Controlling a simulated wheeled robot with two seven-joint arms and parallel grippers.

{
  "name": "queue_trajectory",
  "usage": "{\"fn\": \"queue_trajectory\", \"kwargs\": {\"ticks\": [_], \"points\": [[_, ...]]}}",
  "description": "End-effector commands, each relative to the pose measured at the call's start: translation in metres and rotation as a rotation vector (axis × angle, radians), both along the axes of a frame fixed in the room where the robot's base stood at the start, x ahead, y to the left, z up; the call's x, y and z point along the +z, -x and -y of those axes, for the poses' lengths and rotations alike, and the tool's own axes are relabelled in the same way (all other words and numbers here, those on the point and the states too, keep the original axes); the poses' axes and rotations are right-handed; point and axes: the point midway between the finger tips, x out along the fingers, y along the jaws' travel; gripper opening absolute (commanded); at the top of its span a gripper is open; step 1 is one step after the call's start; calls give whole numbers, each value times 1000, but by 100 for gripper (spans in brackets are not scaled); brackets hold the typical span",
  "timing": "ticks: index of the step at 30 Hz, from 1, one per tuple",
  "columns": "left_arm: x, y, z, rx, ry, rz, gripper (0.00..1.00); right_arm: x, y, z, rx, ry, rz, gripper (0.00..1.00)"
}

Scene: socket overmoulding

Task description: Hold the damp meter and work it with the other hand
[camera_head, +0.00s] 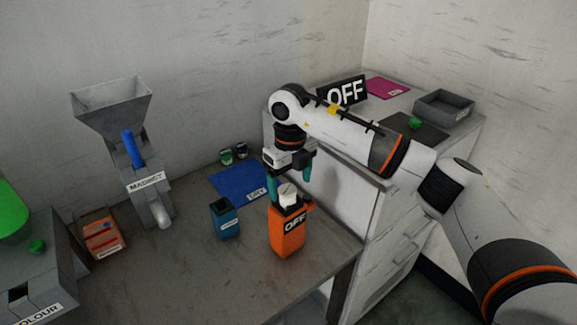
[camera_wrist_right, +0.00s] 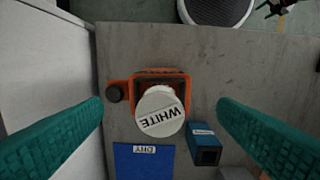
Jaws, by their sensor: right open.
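An orange box-shaped device (camera_head: 287,238) stands upright on the grey table, with a black plate reading OFF; I take it to be the damp meter, but its label does not say. A round white piece (camera_head: 288,194) sits at its top; in the right wrist view (camera_wrist_right: 160,112) it reads WHITE. A dark round knob (camera_wrist_right: 114,93) sticks out at the device's side. My right gripper (camera_head: 290,184) hangs just above the device, open and empty. Its teal fingers are wide apart on either side of the white piece, with clear gaps in the wrist view. My left gripper is out of view.
A small blue box (camera_head: 225,219) stands left of the device. Behind lies a blue mat (camera_head: 235,180) marked DRY, with two small jars (camera_head: 227,157) beyond. A grey hopper machine (camera_head: 148,190) and orange box (camera_head: 102,236) stand left. A white cabinet (camera_head: 375,235) stands right.

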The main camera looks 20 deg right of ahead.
Motion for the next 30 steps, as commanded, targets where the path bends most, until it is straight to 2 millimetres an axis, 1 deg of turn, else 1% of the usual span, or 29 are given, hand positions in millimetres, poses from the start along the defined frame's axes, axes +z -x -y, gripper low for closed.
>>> {"fn": "queue_trajectory", "kwargs": {"ticks": [2, 5, 9, 13, 15, 19, 26, 28, 30], "points": [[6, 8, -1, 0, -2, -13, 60, -16, 1, 0, 0, 0, -5, 82], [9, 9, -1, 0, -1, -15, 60, -36, 1, 0, -1, 0, -4, 82], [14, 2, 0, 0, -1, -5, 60, -60, 1, -1, 1, -1, -4, 82], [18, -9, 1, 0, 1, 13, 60, -75, 0, -1, 1, -2, -2, 82], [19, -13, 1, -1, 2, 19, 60, -81, 0, -1, 1, -2, -1, 82], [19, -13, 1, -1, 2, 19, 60, -86, 0, -1, 1, -2, -1, 82], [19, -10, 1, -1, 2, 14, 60, -87, 0, -1, 1, -2, 0, 82], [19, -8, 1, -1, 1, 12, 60, -87, 0, -1, 1, -2, 0, 74], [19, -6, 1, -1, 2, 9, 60, -87, 0, -1, 1, -2, 0, 62]]}}
